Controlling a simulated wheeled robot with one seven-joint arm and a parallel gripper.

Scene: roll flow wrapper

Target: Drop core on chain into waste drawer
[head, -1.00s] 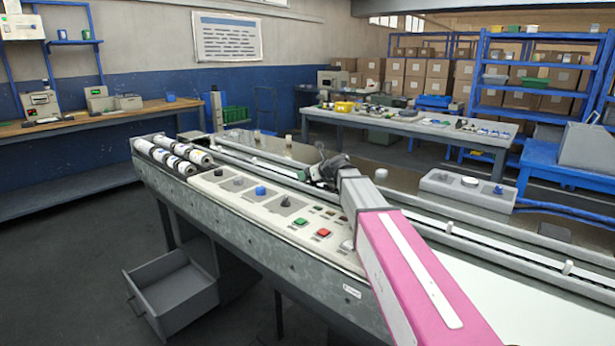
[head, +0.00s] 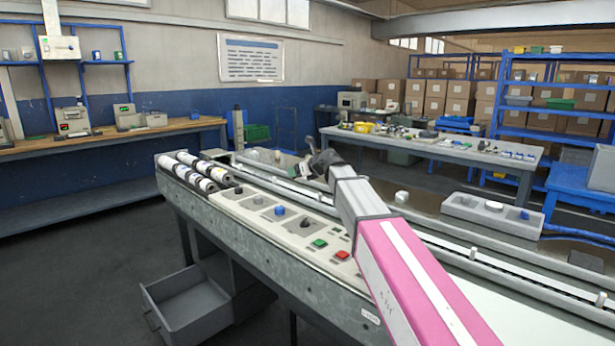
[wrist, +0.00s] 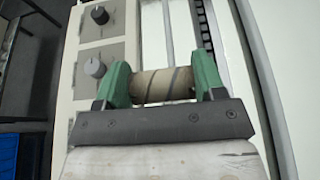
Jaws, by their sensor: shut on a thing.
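In the wrist view a tan cardboard core (wrist: 161,85) with dark stripes lies crosswise between the two green fingers of my gripper (wrist: 163,82). My gripper is shut on it, over the machine top beside the chain channel (wrist: 205,40). In the head view my arm hides the core, and the dark gripper end (head: 322,162) is above the far part of the machine. The grey waste drawer (head: 188,304) is pulled open at the lower left, below the machine's front side, and its visible inside looks empty.
The machine (head: 250,240) has a control panel with knobs (wrist: 95,67), a green button (head: 320,243) and a red button (head: 342,255). Rolls (head: 203,175) sit at its left end. Open floor (head: 80,270) lies left of the drawer.

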